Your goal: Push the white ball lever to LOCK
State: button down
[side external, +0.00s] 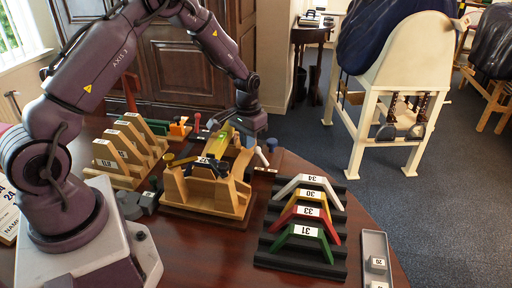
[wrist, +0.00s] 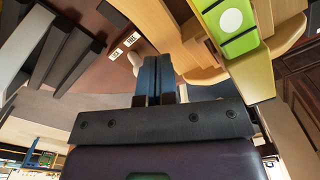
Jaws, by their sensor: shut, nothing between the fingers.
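The white ball lever (side external: 261,157) stands at the right side of the wooden fixture (side external: 205,190) in the side view. In the wrist view its white ball (wrist: 133,58) shows just left of my fingertips, partly cut off by them.
A yellow-green part (wrist: 235,25) sits on the fixture, right of my fingers. A black rack (side external: 300,262) with several coloured saddle pieces stands at the front right. Wooden numbered stands (side external: 128,155) are at the left. A grey tray (side external: 375,245) lies near the table's right edge.

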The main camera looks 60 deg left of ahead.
jog(key=shift+f, duration=0.75)
jog(key=shift+r, duration=0.25)
jog(key=shift+w, duration=0.1)
dwell(0.5)
jog(key=shift+w+d, duration=1.35)
jog(key=shift+d, duration=0.05)
jog(key=shift+s+a, duration=0.4)
jog(key=shift+r, duration=3.55)
